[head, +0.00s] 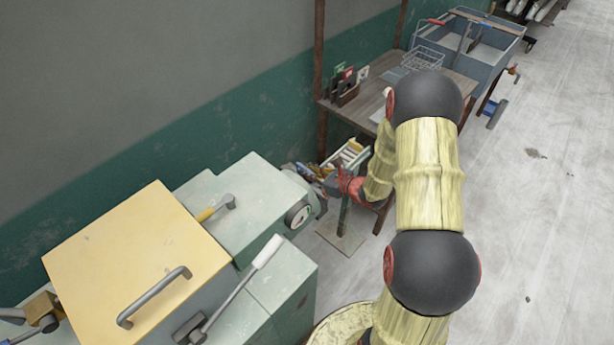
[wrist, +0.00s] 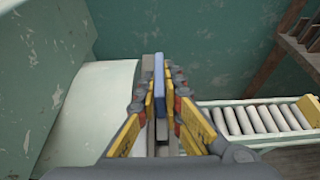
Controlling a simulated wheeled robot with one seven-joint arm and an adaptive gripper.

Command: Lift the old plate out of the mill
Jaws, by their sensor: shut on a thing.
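The mill (head: 240,205) is the pale green machine at the left of the head view; its side (wrist: 35,75) fills the left of the wrist view. My gripper (wrist: 160,100) is shut on a thin blue-grey plate (wrist: 159,80), which stands edge-on between the yellow-padded fingers. In the head view my gripper (head: 333,184) is at the mill's right end, small and partly hidden by my arm. The plate's lower part is hidden by the fingers, so I cannot tell whether it is still inside the mill.
A rack of pale rollers (wrist: 255,118) lies right of my gripper. A wooden table (head: 375,105) with small tools stands behind my arm. A grey-blue cart (head: 490,60) is at the far right back. A green wall (wrist: 200,50) is close behind.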

